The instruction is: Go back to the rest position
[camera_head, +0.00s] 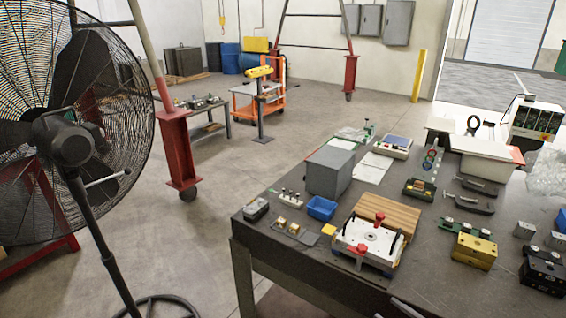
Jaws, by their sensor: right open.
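A small grey piece of my right gripper (404,308) shows at the bottom edge, by the front of the dark workbench (320,262). Most of that gripper is cut off by the frame, and I see nothing held in it. The white mould base plate (368,238) with red knobs sits on the bench just above and left of it, apart from it in the picture. A wooden block (388,213) lies behind the plate. A yellow block (474,251) and a black block (541,275) stand to the right. My left gripper is not in view.
A grey box (330,171), a blue bin (321,208) and several small parts stand on the bench's left side. Clamps (466,203) lie at the right. A large fan (72,140) stands on the floor at left. Open floor lies between fan and bench.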

